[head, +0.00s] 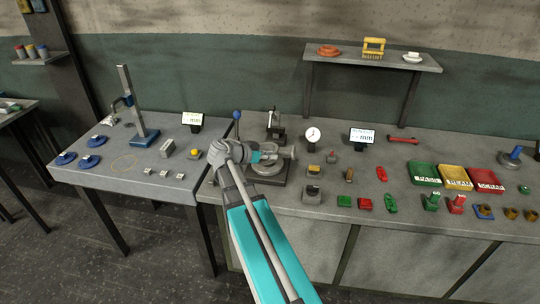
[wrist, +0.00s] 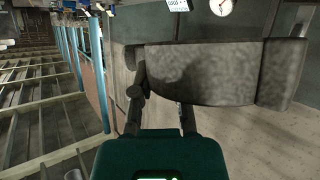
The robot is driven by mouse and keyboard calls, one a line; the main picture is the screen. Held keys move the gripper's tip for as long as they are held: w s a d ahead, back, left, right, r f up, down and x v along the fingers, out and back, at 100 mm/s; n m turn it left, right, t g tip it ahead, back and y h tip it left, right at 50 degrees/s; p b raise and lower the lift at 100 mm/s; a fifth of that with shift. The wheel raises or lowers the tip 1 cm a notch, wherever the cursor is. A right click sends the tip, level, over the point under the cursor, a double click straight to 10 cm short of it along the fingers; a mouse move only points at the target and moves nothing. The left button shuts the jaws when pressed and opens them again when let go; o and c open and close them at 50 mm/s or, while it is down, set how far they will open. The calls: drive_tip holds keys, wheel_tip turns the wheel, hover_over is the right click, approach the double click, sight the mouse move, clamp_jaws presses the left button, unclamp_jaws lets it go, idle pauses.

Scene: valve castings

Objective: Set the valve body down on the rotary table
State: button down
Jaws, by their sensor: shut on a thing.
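The valve body (wrist: 205,75) is a rough grey casting with a thick round barrel and wider ends. It spans the upper middle of the wrist view. My gripper (wrist: 162,108) is shut on it, with dark fingers against its near side. In the head view my gripper (head: 262,157) is over the rotary table (head: 268,171), a round grey disc on a dark base. The valve body (head: 287,153) shows there as a small grey piece beside the fingers. My arm hides part of the table, and I cannot tell whether the casting touches it.
A blue-based height gauge (head: 145,138) stands on the left bench. Green, yellow and red trays (head: 455,178) lie at the right. Several small parts sit in between.

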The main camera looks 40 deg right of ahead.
drive_tip(key=shift+w, duration=0.1)
idle(0.3)
drive_tip(key=t+y+b, duration=0.1)
drive_tip(key=b, duration=0.3)
hover_over(272, 167)
drive_tip(key=shift+m, duration=0.4)
wheel_tip(272, 167, down, 6)
drive_tip(key=shift+r, duration=0.1)
drive_tip(key=shift+f, duration=0.2)
drive_tip(key=shift+f+b, duration=3.2)
drive_tip(key=shift+b, duration=0.2)
drive_tip(key=shift+f+b, duration=0.55)
drive_tip(key=c, duration=0.7)
unclamp_jaws()
drive_tip(key=shift+o, duration=0.8)
